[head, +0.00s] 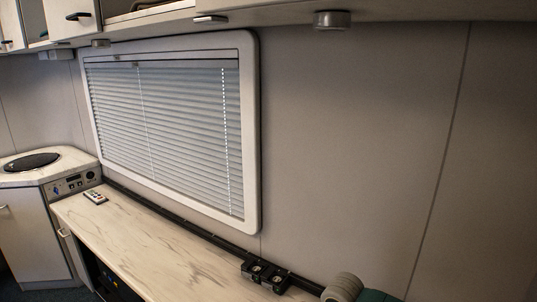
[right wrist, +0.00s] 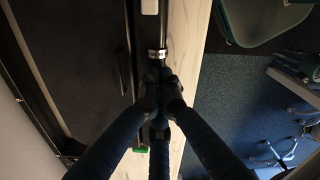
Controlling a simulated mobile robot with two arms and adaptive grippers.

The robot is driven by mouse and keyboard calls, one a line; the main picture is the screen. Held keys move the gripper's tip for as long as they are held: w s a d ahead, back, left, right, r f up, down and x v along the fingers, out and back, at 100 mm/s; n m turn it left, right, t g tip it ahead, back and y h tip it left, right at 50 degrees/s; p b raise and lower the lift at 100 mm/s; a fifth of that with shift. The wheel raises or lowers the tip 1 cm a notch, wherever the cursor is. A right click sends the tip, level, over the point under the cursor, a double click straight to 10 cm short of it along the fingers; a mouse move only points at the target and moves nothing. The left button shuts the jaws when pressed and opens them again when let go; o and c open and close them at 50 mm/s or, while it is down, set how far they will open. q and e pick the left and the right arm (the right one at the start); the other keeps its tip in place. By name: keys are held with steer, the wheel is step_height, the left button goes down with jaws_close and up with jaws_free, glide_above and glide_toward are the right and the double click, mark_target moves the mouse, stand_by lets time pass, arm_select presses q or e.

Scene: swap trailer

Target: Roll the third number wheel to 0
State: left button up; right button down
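In the right wrist view, a small silver band with dark marks (right wrist: 157,54) sits across a dark bar near the top centre. It looks like a row of number wheels, but the digits are too small to read and I cannot pick out the third wheel. My right gripper (right wrist: 161,88) has its dark fingers drawn together at the tips, just below the band in the picture. No held object shows between them. I cannot tell whether a fingertip touches the band. Neither gripper shows in the head view, and my left gripper is in no view.
In the head view, a pale countertop (head: 135,232) runs below a blinded window (head: 165,125). A remote (head: 95,197) and black boxes (head: 265,275) lie along it. In the right wrist view, a teal seat (right wrist: 262,18) and blue carpet (right wrist: 235,100) are at right.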

steer(key=shift+f, duration=0.2)
steer(key=shift+w+d, duration=0.25)
steer(key=shift+w, duration=0.1)
stand_by(0.4)
steer(key=shift+r, duration=0.1)
steer(key=shift+r+p, duration=0.4)
steer(key=shift+p, duration=0.45)
step_height(320, 180, up, 5)
steer(key=p, duration=0.5)
steer(key=shift+p, duration=0.3)
